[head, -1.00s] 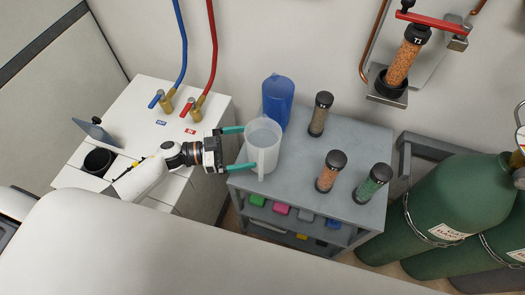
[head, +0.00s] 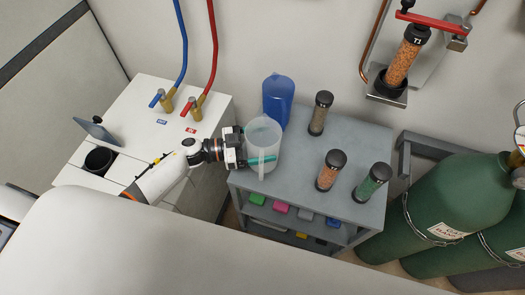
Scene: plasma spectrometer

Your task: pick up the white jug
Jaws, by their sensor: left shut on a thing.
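The white jug (head: 265,135) is a translucent upright pitcher on the left end of the grey cart top (head: 300,172). My left gripper (head: 261,159) comes in from the left and is shut on the jug. One teal finger shows across the jug's near side. The other finger is hidden behind the jug. The jug appears to rest on the cart, upright. My right gripper is not in the head view.
A blue jug (head: 278,99) stands close behind the white jug. Several capped cylinders stand on the cart, including a brown one (head: 320,114). A white cabinet (head: 128,120) with blue and red taps is at left. Green gas bottles (head: 455,205) stand at right.

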